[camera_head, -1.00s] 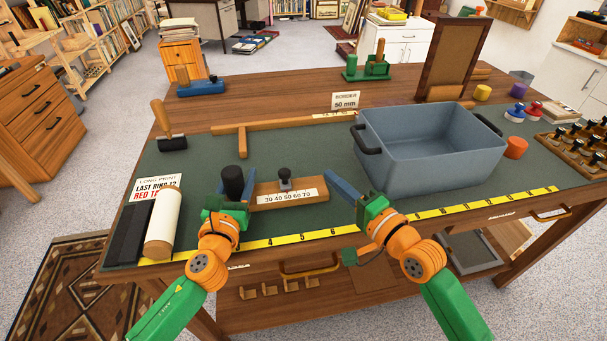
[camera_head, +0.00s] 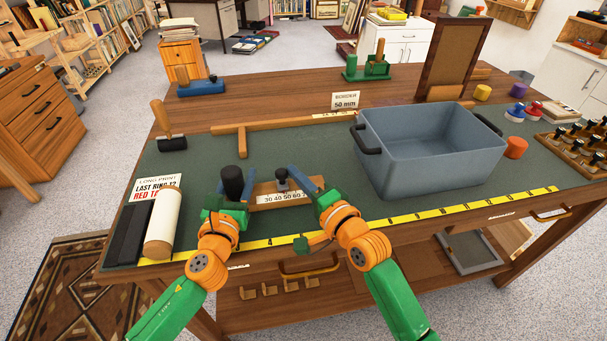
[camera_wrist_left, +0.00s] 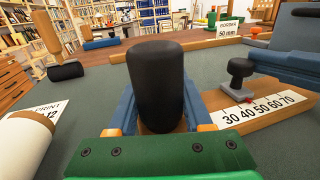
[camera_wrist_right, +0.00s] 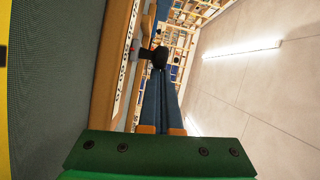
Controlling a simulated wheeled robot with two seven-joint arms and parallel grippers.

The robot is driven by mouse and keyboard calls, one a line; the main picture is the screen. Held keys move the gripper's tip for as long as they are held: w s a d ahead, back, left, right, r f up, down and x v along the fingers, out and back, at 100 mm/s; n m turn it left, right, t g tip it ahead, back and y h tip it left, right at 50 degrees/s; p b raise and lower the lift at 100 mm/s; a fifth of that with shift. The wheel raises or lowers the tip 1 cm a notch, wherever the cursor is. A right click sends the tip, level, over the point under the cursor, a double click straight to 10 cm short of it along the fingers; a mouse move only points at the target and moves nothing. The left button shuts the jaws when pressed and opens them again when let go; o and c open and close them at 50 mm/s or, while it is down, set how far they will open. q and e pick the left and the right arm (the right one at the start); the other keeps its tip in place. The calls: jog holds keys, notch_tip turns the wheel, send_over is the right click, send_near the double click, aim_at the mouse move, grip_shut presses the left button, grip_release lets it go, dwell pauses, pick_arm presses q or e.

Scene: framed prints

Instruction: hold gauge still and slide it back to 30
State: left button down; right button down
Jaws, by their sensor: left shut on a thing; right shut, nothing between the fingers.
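The gauge is a wooden bar (camera_head: 262,188) on the green bench mat with a white scale (camera_head: 285,198) marked 30 to 70. Its black upright handle (camera_head: 232,181) is at the left end, and my left gripper (camera_wrist_left: 158,105) is shut around it. The slider's dark knob (camera_head: 282,174) stands near the 40 to 50 marks; it also shows in the left wrist view (camera_wrist_left: 240,68). My right gripper (camera_head: 291,169) is shut and empty, its blue fingertips close on the right of the knob. I cannot tell whether they touch it.
A grey bin (camera_head: 430,165) with black handles stands to the right. A yellow measuring tape (camera_head: 430,213) runs along the front edge. A white roll (camera_head: 163,222) and black strips lie at the left. A wooden T-shaped piece (camera_head: 243,142) lies behind the gauge.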

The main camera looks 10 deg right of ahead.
aim_at(281, 192)
jog(key=a, duration=0.4)
jog(key=shift+d, duration=0.2)
jog(key=d, duration=0.4)
jog(key=shift+s+d+r, duration=0.25)
jog(key=shift+s+d, duration=0.05)
jog(key=shift+s, duration=0.05)
jog(key=v, duration=0.8)
jog(key=shift+s+d+r, duration=0.1)
jog(key=shift+s, duration=0.2)
pick_arm(q)
jog(key=shift+c, duration=1.2)
grip_release()
jog(key=shift+s, duration=0.1)
jog(key=v, duration=1.2)
